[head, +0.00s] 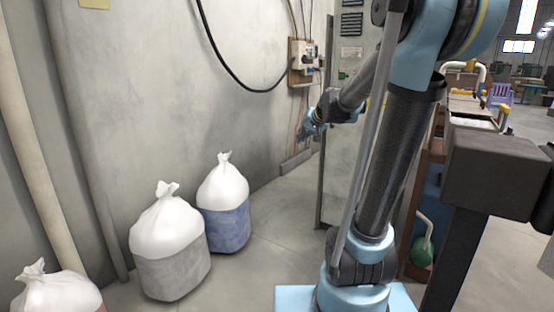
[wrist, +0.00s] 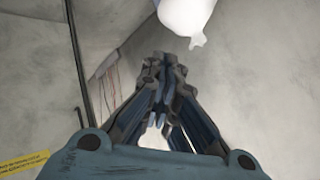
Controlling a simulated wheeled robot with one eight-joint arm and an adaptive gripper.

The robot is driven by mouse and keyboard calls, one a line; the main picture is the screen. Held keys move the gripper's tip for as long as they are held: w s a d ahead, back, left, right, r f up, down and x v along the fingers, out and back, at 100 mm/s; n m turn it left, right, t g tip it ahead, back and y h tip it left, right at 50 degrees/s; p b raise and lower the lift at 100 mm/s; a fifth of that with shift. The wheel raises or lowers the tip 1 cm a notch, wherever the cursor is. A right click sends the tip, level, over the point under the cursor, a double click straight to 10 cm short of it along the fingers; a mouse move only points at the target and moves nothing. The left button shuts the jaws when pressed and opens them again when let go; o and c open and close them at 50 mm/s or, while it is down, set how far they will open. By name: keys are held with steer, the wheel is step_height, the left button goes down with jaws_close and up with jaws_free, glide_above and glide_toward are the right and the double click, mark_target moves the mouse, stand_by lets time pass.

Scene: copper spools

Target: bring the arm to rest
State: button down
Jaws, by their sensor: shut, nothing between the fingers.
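My gripper (wrist: 163,68) is in the middle of the wrist view, its dark fingers drawn together and empty. In the head view the far end of my arm shows small near the back wall, and my gripper (head: 308,128) there is too small to read clearly. My arm reaches away from me, raised above the floor. It seems clear of the wall, but I cannot tell the exact gap. No copper spools show in either view.
Tied white-topped bags stand on the floor at left: a grey one (head: 170,245), a blue one (head: 224,205) and one cut off (head: 58,292). A bag top (wrist: 187,14) shows in the wrist view. An electrical box (head: 303,60) hangs on the wall. Floor between is clear.

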steer(key=s+d+f+g+h, duration=0.1)
steer(key=s+f, duration=0.5)
steer(key=s, duration=0.6)
steer(key=s+d+f+n+g+h, duration=0.1)
steer(key=s+d+f, duration=0.4)
steer(key=s, duration=0.6)
steer(key=s+d+f+n+g+h, duration=0.1)
steer(key=s+d+f+g+h, duration=0.1)
steer(key=s+f, duration=0.5)
steer(key=s+d+g, duration=0.1)
steer(key=s+g, duration=0.1)
steer(key=s, duration=0.3)
steer(key=shift+s+d+f+h, duration=0.15)
steer(key=shift+s+f+h, duration=0.15)
